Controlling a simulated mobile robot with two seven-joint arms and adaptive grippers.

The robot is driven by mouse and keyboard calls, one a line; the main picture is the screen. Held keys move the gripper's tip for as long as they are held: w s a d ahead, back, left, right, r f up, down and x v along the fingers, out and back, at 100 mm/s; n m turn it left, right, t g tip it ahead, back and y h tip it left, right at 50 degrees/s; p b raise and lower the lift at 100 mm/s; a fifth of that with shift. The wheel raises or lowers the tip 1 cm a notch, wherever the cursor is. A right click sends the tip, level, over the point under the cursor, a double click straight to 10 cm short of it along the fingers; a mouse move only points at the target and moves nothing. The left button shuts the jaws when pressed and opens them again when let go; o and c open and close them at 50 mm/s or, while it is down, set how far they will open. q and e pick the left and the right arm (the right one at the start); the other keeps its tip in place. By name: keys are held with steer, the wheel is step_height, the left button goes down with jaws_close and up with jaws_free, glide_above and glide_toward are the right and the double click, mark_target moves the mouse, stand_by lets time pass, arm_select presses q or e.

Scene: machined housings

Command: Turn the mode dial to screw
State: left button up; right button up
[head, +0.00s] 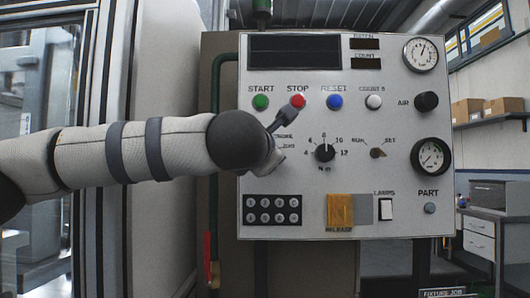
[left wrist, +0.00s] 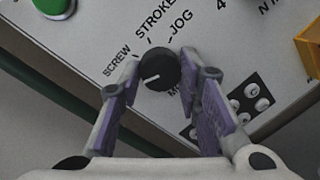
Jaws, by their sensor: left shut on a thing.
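The mode dial (left wrist: 158,62) is a round black knob on the grey panel in the left wrist view, with SCREW, STROKE and JOG printed around it. Its white pointer line is on its lower left side, on the side of the SCREW label (left wrist: 117,60). My left gripper (left wrist: 160,72) has its two purple-padded fingers on either side of the dial and is shut on it. In the head view my left arm hides the dial, and only parts of the STROKE and JOG labels show. My right gripper is in neither view.
Above the dial sit the green START (head: 261,102), red STOP (head: 298,101) and blue RESET (head: 334,102) buttons. A numbered knob (head: 325,152) is to the right. A block of round buttons (head: 272,209) and a yellow release part (head: 340,210) lie below.

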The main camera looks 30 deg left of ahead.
arm_select(q)
steer(key=shift+r+m+g+p, duration=0.1)
steer(key=shift+m+g+p, duration=0.3)
steer(key=shift+m, duration=1.6)
steer(key=shift+r+m+g+p, duration=0.1)
steer(key=shift+m+p, duration=0.6)
steer(key=shift+m, duration=1.3)
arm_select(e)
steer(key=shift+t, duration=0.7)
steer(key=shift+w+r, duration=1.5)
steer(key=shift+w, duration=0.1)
arm_select(q)
steer(key=o, duration=1.1)
steer(key=shift+o, duration=0.2)
steer(key=f+v, duration=0.1)
steer(key=v, duration=1.1)
steer(key=shift+r, duration=0.5)
